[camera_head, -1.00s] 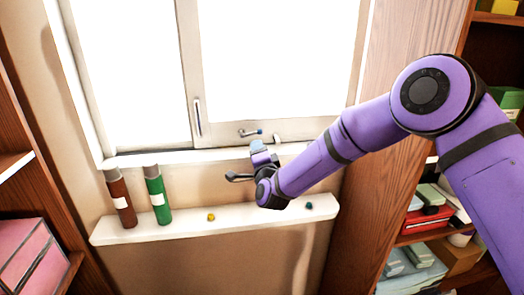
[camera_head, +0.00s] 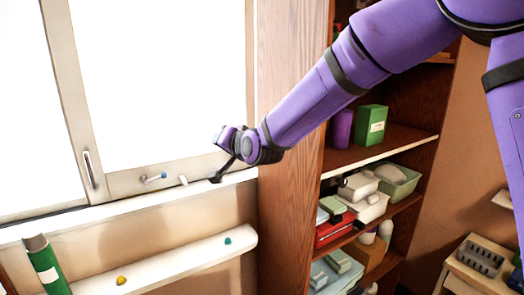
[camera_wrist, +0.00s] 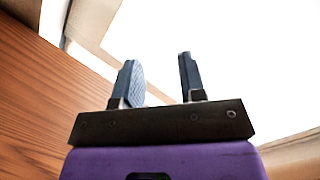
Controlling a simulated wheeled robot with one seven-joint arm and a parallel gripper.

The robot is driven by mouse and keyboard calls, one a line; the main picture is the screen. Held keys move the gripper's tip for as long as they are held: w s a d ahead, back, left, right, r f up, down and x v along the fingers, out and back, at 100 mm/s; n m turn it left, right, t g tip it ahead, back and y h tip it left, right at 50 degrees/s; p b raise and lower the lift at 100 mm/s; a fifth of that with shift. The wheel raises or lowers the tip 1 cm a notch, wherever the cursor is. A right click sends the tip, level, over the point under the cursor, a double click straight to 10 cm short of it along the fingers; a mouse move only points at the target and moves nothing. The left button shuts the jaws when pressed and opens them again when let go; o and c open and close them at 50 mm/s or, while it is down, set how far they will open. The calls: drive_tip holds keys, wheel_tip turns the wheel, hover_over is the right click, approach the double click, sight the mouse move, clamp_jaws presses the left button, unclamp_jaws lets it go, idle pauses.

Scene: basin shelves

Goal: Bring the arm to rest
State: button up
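My purple arm reaches from the upper right across the head view toward the window. My gripper (camera_head: 218,172) is in front of the window sill, beside the wooden shelf side panel. In the wrist view my gripper (camera_wrist: 160,80) shows two dark fingers standing apart with nothing between them. Behind the fingers are the bright window and, at the left, a wooden panel (camera_wrist: 50,100).
A wooden shelf (camera_head: 400,150) with boxes stands right of the panel. A tray (camera_head: 482,257) sits at lower right.

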drive_tip(key=s+d+r+g+h, duration=0.1)
drive_tip(key=s+d+r+h, duration=0.1)
drive_tip(key=s+d, duration=0.45)
drive_tip(key=s+d+r+n+g+h, duration=0.1)
drive_tip(key=s+d+r+h, duration=0.15)
drive_tip(key=d, duration=0.75)
drive_tip(key=s+d+r+g+h, duration=0.1)
drive_tip(key=s+d+r, duration=0.3)
drive_tip(key=d, duration=0.5)
drive_tip(key=s+d+f+g+h, duration=0.1)
drive_tip(key=s+d+f+g, duration=0.1)
drive_tip(key=s+d, duration=0.5)
drive_tip(key=s+d+f+g+h, duration=0.2)
drive_tip(key=s+d, duration=0.6)
drive_tip(key=s, duration=0.9)
drive_tip(key=shift+s+f, duration=0.25)
drive_tip(key=shift+f, duration=0.3)
drive_tip(key=shift+h, duration=0.25)
